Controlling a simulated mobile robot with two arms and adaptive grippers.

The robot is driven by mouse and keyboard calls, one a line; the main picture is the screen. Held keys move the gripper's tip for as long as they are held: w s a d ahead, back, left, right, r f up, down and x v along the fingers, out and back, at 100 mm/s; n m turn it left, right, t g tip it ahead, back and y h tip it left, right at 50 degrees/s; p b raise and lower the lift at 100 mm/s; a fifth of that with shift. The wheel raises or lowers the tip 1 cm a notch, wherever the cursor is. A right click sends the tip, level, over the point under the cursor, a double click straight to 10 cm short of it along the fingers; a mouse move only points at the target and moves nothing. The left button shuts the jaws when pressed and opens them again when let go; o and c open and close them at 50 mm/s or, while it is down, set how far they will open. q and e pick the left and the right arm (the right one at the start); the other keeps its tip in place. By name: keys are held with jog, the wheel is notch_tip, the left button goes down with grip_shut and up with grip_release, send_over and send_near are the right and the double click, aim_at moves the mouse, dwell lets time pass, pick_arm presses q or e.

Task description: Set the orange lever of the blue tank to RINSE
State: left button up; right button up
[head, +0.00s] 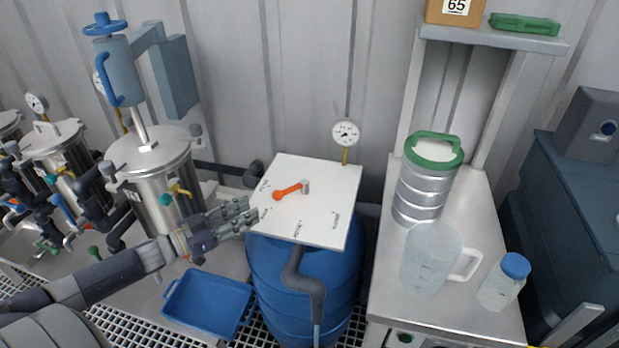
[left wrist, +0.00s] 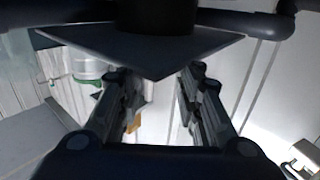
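The blue tank (head: 309,280) stands at the middle of the head view, under a white panel (head: 325,220). The orange lever (head: 287,192) sits on the panel, on a grey hub, and points left and slightly down. Small dark labels are at the panel's edges, but I cannot read them. My left gripper (head: 240,216) is at the panel's left edge, left of and below the lever tip, and apart from it. Its fingers look spread, and the left wrist view shows a gap between the two fingers (left wrist: 160,105) with nothing held. My right gripper is not in view.
A blue tray (head: 208,303) lies left of the tank. Steel vessels (head: 160,175) with valves crowd the left. A gauge (head: 345,134) stands behind the panel. A bench at right holds a green-lidded canister (head: 424,190), a clear jug (head: 430,262) and a blue-capped bottle (head: 504,284).

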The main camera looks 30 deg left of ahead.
aim_at(282, 194)
pick_arm(q)
jog(key=shift+h, duration=0.3)
jog(key=x, duration=0.3)
jog(key=r+x, duration=0.1)
jog(key=x, duration=0.5)
jog(key=shift+d+r, duration=0.25)
jog(key=shift+d, duration=0.1)
jog(key=shift+x, duration=0.95)
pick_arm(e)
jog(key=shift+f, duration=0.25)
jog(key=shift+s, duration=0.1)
pick_arm(q)
grip_shut()
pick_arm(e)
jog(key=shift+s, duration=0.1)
